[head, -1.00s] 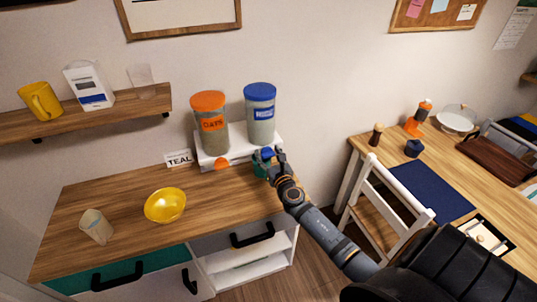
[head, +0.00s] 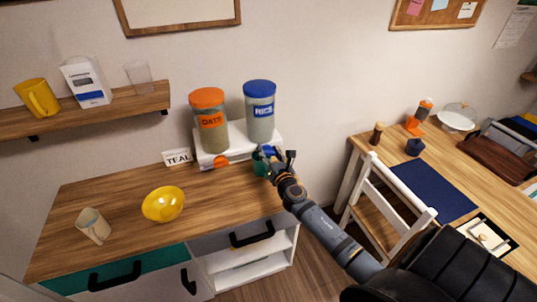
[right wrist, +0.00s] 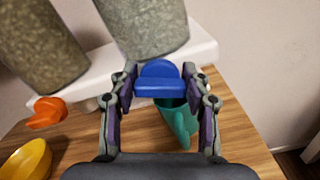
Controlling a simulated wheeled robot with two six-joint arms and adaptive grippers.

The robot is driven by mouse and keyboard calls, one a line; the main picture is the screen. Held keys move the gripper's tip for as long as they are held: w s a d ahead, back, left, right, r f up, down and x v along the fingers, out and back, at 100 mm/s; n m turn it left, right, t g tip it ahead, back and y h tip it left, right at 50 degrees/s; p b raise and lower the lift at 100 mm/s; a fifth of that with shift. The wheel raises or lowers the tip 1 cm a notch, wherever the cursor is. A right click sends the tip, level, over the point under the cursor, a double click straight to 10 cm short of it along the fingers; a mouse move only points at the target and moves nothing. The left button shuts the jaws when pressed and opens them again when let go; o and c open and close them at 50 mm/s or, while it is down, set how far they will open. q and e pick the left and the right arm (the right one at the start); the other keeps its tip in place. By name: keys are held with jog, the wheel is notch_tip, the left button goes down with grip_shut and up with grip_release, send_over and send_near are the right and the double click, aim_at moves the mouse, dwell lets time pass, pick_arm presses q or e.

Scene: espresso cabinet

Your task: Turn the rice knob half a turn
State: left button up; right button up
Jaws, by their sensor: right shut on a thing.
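The rice dispenser (head: 260,115) is a clear canister with a blue lid and a blue label, standing on a white base (head: 236,138). Its blue rice knob (right wrist: 158,82) is at the front of the base, between the two fingertips of my right gripper (right wrist: 158,88). My right gripper (head: 278,158) is shut on the knob, which the head view mostly hides behind the fingers. A teal cup (right wrist: 178,122) is just below the knob; in the head view it is partly hidden (head: 260,166). My left gripper is not in view.
The oats dispenser (head: 209,122) with its orange knob (right wrist: 46,112) stands to the left. A white chair (head: 392,210) stands at right.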

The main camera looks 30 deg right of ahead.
jog(key=m, duration=0.1)
jog(key=m+b, duration=0.1)
jog(key=m, duration=0.1)
jog(key=shift+d+f+m+b, duration=0.1)
jog(key=shift+f+m+b, duration=0.1)
jog(key=shift+m+b, duration=0.1)
jog(key=m+b, duration=0.2)
jog(key=m, duration=0.1)
jog(key=shift+d+f+m, duration=0.1)
jog(key=shift+m, duration=0.2)
jog(key=m+b, duration=0.2)
jog(key=m, duration=0.2)
jog(key=shift+f, duration=0.1)
jog(key=shift+m+b, duration=0.9)
jog(key=shift+m, duration=0.8)
jog(key=o, duration=1.2)
jog(key=shift+s, duration=0.1)
